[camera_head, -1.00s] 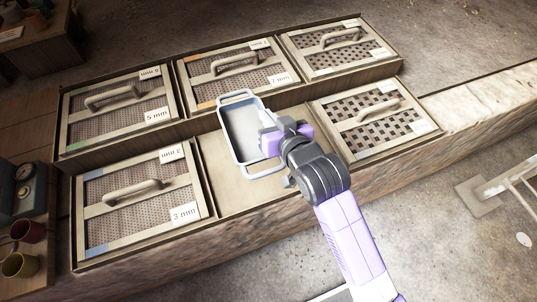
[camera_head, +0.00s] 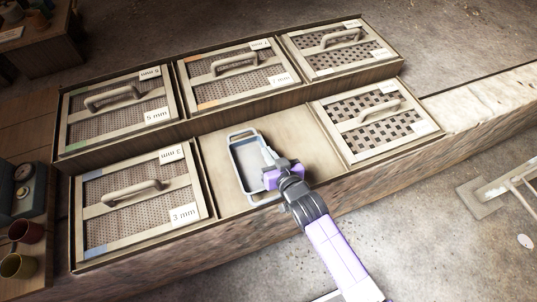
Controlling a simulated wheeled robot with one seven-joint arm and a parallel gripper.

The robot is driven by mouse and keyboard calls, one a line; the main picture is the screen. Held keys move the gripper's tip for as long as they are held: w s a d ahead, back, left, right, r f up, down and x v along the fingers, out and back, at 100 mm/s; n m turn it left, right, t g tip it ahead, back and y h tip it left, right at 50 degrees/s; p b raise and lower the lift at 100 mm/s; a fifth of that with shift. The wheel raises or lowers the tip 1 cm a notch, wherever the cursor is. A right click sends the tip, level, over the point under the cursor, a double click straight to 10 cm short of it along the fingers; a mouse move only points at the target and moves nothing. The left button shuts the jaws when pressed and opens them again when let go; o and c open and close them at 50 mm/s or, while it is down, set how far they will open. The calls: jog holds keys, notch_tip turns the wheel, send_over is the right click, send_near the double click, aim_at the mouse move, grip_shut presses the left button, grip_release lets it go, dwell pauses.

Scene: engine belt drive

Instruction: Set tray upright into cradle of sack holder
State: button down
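The tray (camera_head: 247,157) is a shallow grey-blue rectangular pan with a loop handle at each end. It is over the empty middle bay (camera_head: 222,152) of the front row, its open side facing up. I cannot tell whether it touches the bay floor. My gripper (camera_head: 268,170) is at the tray's right long side, with its fingers at the rim, and appears to be closed on it. The exact finger contact is small and partly hidden by the gripper body. I see no sack holder that I can identify for certain.
Framed sieves with handles fill the other bays, including the 3 mm sieve (camera_head: 137,202) at left and a coarse sieve (camera_head: 372,119) at right. Mugs (camera_head: 27,232) stand at the far left. A pale metal frame (camera_head: 497,187) stands at the right edge.

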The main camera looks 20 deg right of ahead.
jog(key=shift+f, duration=0.3)
jog(key=shift+f, duration=0.15)
jog(key=c, duration=1.7)
grip_release()
jog(key=shift+r, duration=0.2)
jog(key=v, duration=1.2)
jog(key=shift+a+f+b, duration=0.1)
jog(key=shift+b, duration=0.25)
